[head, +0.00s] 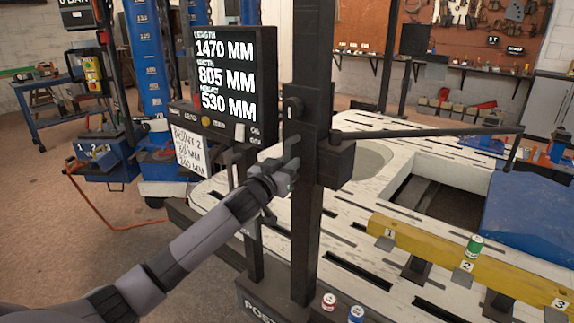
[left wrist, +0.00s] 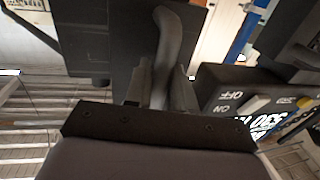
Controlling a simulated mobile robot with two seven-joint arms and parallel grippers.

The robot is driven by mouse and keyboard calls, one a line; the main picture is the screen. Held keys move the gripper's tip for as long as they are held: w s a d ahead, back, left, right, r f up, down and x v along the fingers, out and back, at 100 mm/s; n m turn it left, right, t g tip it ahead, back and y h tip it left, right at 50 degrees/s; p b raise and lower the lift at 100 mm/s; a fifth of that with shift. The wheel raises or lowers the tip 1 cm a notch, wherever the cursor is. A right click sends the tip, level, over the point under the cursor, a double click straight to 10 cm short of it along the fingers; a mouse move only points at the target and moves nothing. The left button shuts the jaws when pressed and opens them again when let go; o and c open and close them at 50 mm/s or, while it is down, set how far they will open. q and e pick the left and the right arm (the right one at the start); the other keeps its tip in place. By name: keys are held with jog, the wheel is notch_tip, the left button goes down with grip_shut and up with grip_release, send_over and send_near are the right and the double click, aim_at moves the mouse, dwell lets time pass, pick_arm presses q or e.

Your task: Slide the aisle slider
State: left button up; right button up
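The aisle slider is a dark box-shaped carriage (head: 322,158) around a tall black upright post (head: 308,235), with a long thin arm (head: 430,132) reaching right over the bench. My left gripper (head: 286,172) is at the carriage's near left side. In the left wrist view, a dark curved handle (left wrist: 172,45) runs down between the fingers of my left gripper (left wrist: 160,92). The fingers lie close against both sides of it, with no clear gap. The handle's lower end is hidden by the gripper. My right gripper is not in view.
A display (head: 226,75) reading 1470, 805 and 530 MM stands just left of the post. Two small cans stand by the post's foot.

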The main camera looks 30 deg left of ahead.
pick_arm(q)
jog(key=shift+o, duration=1.3)
jog(key=shift+r, duration=0.1)
jog(key=shift+s, duration=0.15)
jog(key=s, duration=0.7)
jog(key=shift+d+b, duration=0.35)
jog(key=s+d+f+m+g+h, duration=0.1)
jog(key=s+d+f+g, duration=0.1)
jog(key=s+d+f, duration=0.45)
jog(key=s+d+f+m+g+h+p, duration=0.15)
jog(key=s+f, duration=0.25)
jog(key=f, duration=0.6)
jog(key=s+d+f+m+g+h, duration=0.1)
jog(key=s+d+f+g, duration=0.1)
jog(key=s+d+f, duration=0.5)
jog(key=s+d+f+g, duration=0.2)
jog(key=s+f, duration=0.4)
jog(key=s, duration=0.3)
jog(key=shift+s+d+f+h, duration=0.15)
jog(key=shift+d+h, duration=0.3)
jog(key=shift+d, duration=0.25)
